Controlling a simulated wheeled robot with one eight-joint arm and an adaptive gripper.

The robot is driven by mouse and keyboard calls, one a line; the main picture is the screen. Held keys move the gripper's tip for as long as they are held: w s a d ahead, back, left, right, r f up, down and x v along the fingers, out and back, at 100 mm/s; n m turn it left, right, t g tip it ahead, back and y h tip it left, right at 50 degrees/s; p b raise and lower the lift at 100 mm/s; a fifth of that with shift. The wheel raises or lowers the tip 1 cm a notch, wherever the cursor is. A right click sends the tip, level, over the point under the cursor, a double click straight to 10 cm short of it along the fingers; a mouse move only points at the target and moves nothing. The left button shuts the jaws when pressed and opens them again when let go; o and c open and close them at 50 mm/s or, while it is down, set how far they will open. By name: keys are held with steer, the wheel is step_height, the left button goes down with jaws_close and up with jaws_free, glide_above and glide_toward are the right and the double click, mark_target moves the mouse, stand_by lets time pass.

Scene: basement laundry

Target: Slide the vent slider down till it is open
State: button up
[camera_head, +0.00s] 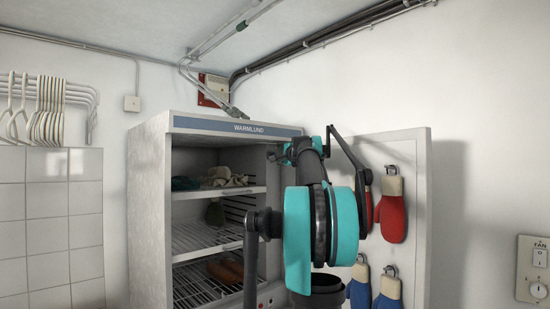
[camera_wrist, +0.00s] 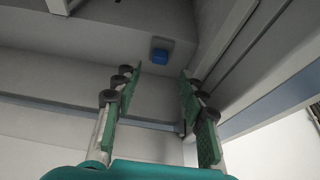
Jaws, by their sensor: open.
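In the wrist view, a small blue block (camera_wrist: 160,56), which looks like the vent slider's knob, sits in a grey mount on a pale grey inner surface of the cabinet. My gripper (camera_wrist: 161,76) is open, its two green-padded fingers on either side of the blue block in the picture. Nothing is between the pads, and the fingertips look short of the block. In the head view, my arm reaches into the upper part of the open white drying cabinet (camera_head: 149,220). The blue block does not show there, and my fingers are mostly hidden.
The cabinet door (camera_head: 415,190) stands open at the right, with red mittens (camera_head: 392,212) and blue mittens (camera_head: 386,295) on hooks. Wire shelves (camera_head: 205,238) hold clothes and dark items. A fan switch panel (camera_head: 532,270) is on the right wall. Hangers (camera_head: 45,110) hang at left.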

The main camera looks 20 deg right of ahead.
steer(key=w, duration=0.6)
steer(key=shift+w, duration=0.3)
steer(key=shift+d, duration=0.1)
jaws_close()
